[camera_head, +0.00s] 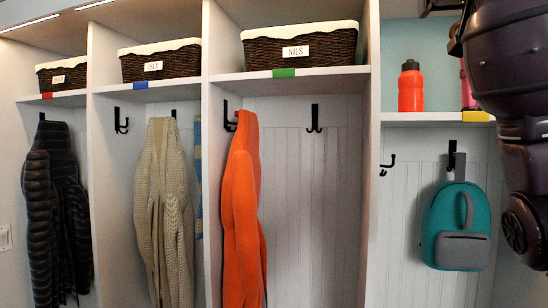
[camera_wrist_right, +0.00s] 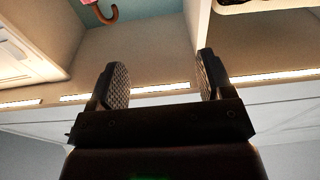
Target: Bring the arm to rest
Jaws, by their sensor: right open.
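My right arm (camera_head: 510,90) fills the right edge of the head view, dark and raised in front of the rightmost cubby. My right gripper (camera_wrist_right: 160,62) shows in the wrist view with its two ridged pads wide apart and nothing between them. In the head view it is mostly out of the picture at the top right. My left gripper and left arm are not in view.
White cubbies hold wicker baskets (camera_head: 300,45), a black jacket (camera_head: 55,200), a beige cardigan (camera_head: 163,215), an orange hoodie (camera_head: 243,210), a teal backpack (camera_head: 445,220) and an orange bottle (camera_head: 411,90). A brown curved handle (camera_wrist_right: 100,14) shows beyond my gripper.

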